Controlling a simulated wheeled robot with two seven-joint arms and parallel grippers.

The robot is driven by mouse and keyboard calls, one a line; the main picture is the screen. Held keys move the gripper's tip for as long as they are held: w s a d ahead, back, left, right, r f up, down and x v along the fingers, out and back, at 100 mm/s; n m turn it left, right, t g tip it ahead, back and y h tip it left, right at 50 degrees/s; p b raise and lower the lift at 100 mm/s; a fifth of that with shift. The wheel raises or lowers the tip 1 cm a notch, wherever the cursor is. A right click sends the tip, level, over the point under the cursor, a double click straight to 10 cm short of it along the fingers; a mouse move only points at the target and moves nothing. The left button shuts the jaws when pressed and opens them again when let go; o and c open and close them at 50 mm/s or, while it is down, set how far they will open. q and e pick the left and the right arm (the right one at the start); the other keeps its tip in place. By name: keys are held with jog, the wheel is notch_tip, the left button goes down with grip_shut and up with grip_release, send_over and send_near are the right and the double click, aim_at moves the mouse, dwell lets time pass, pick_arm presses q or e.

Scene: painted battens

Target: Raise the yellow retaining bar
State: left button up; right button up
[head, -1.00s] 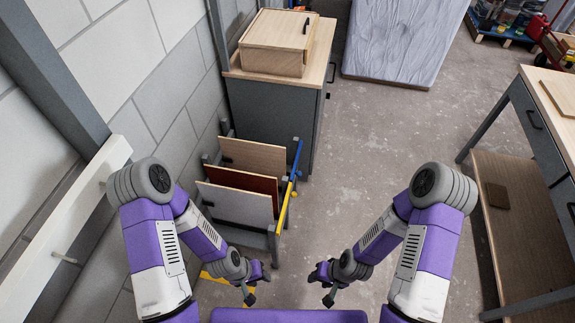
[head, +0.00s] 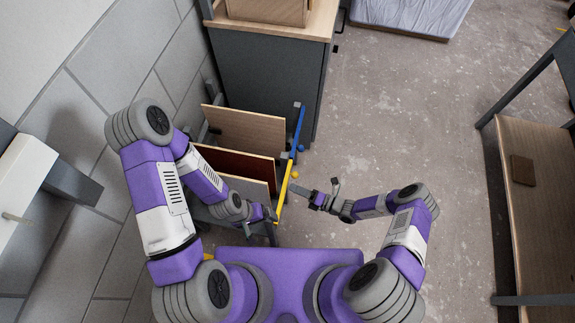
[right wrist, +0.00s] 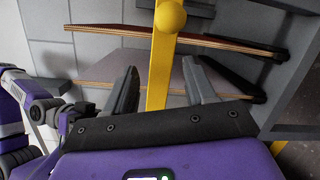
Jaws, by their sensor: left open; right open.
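The yellow retaining bar (head: 284,192) runs along the front of the near half of a rack of panels. It has a round yellow knob (head: 294,174) near its far end; the knob also shows large in the right wrist view (right wrist: 170,17). My right gripper (head: 323,190) is open and empty, just right of the bar. In the right wrist view the bar (right wrist: 160,65) passes between the spread fingers (right wrist: 160,88), with no visible contact. My left gripper (head: 270,214) is open close to the bar's near end; whether it touches is unclear.
A blue bar (head: 298,128) continues along the rack's far half. The rack holds a light wood panel (head: 243,131), a dark red panel (head: 236,162) and a grey one (head: 250,188). A grey cabinet (head: 265,75) stands behind, a workbench (head: 540,190) at right. Floor between is clear.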

aim_at(294, 176)
jog(key=w+a+m+t, duration=0.1)
jog(key=w, duration=0.1)
jog(key=w+a+m+t+b, duration=0.1)
jog(key=w+a, duration=0.1)
jog(key=w, duration=0.1)
jog(key=w+a+m+t, duration=0.1)
jog(key=w, duration=0.1)
jog(key=shift+w+a+f, duration=0.1)
jog(key=shift+w+a, duration=0.05)
jog(key=shift+w, duration=0.15)
jog(key=shift+c, duration=0.5)
grip_shut()
